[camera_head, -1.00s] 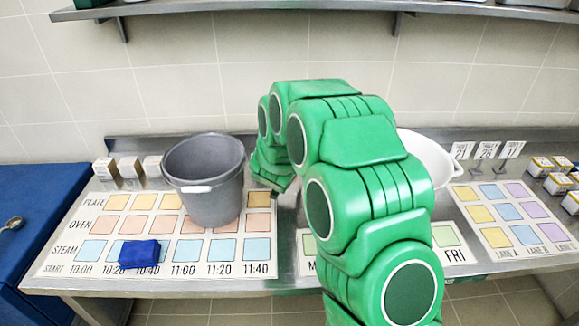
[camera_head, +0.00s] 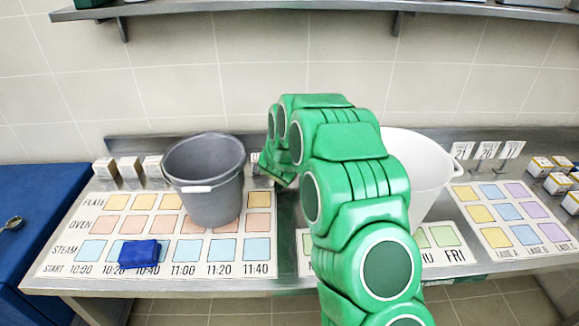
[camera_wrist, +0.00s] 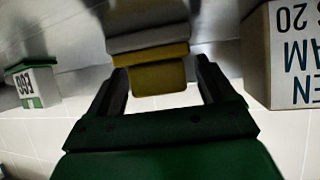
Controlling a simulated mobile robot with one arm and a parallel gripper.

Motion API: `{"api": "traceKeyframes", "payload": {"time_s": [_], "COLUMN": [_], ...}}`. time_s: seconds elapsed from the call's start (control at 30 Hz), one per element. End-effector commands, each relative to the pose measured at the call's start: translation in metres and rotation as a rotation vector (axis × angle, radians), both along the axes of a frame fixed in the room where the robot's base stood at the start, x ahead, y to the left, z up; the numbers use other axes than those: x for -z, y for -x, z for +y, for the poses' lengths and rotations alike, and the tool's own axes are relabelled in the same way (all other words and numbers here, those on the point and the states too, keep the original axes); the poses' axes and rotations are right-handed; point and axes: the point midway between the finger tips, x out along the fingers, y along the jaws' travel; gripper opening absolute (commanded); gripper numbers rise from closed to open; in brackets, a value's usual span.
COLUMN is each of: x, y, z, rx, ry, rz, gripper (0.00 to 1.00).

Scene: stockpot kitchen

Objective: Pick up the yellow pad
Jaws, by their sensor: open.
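The yellow pad (camera_wrist: 158,77) shows in the wrist view as a small block between the two fingers of my gripper (camera_wrist: 160,66). The fingers are open, one on each side of it, with gaps visible on both sides. A yellow band and a pale grey band show just beyond the pad; I cannot tell whether they are other layers or a reflection. In the head view my green arm reaches over the counter to just right of the grey bucket (camera_head: 205,185). The pad and fingertips are hidden there.
A white bucket (camera_head: 425,170) stands right of my arm. A folded blue cloth (camera_head: 139,254) lies on the left chart (camera_head: 62,262). In the wrist view, a lettered box (camera_wrist: 290,55) is at the right and a green-and-white labelled block (camera_wrist: 35,85) at the left.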

Motion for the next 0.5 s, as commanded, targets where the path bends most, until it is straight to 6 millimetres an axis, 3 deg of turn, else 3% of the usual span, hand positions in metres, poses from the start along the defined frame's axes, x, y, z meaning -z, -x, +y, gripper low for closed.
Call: {"api": "traceKeyframes", "payload": {"time_s": [0.3,0.5], "x": [0.0023,0.0024], "y": [-0.0042,-0.0041], "z": [-0.001,-0.0009], "rx": [0.0,0.0], "ry": [0.0,0.0], "rz": [0.0,0.0], "gripper": [0.82,0.51]}}
